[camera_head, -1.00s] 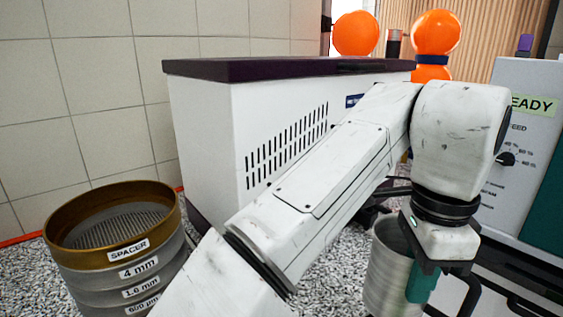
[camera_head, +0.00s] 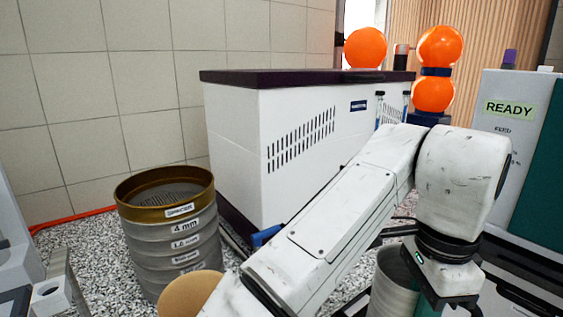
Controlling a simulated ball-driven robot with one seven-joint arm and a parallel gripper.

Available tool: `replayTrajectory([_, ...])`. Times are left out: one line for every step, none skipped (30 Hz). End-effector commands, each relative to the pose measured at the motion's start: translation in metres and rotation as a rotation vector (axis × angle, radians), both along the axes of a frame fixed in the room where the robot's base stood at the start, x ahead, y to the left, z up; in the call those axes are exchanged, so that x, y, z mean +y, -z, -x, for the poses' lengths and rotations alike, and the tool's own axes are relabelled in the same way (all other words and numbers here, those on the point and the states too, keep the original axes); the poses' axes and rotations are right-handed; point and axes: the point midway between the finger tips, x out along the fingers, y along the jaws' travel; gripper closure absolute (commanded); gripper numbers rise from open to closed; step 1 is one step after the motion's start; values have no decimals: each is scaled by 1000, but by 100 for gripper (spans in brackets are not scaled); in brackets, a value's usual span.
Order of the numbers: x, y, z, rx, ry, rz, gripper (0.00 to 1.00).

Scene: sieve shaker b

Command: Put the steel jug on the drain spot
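The steel jug (camera_head: 393,284) is a brushed grey cylinder at the lower right, upright, its lower part cut off by the picture edge. My gripper (camera_head: 428,306) points down at its right side, with a green finger pad against it. The gripper appears shut on the jug; the fingertips are partly hidden and cut off. No drain spot can be made out in this view.
A sieve stack (camera_head: 170,235) with a brass top ring stands left on the speckled worktop (camera_head: 95,245). A white cabinet (camera_head: 300,135) with a dark lid stands behind my arm. A machine reading READY (camera_head: 508,150) is at right. A tan round object (camera_head: 190,293) is in front.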

Motion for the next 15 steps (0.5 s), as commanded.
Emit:
replayTrajectory([2,8,-2,3,-37,2,100])
replayTrajectory([3,12,-4,2,-59,2,100])
replayTrajectory([5,20,-6,4,-95,3,100])
replayTrajectory([6,25,-7,3,-120,2,100])
replayTrajectory([7,31,-9,3,-149,3,100])
replayTrajectory([9,40,-11,3,-188,3,100])
replayTrajectory([10,46,-12,3,-218,3,100])
replayTrajectory([11,54,-14,4,-251,2,100])
replayTrajectory([14,63,-16,4,-297,1,100])
replayTrajectory([15,71,-17,6,-332,2,100])
replayTrajectory([16,80,-18,5,-370,2,100])
replayTrajectory([18,93,-20,5,-424,2,100])
replayTrajectory([19,104,-21,7,-470,3,100])
replayTrajectory([21,115,-22,8,-521,3,100])
replayTrajectory([23,132,-22,9,-594,3,100])
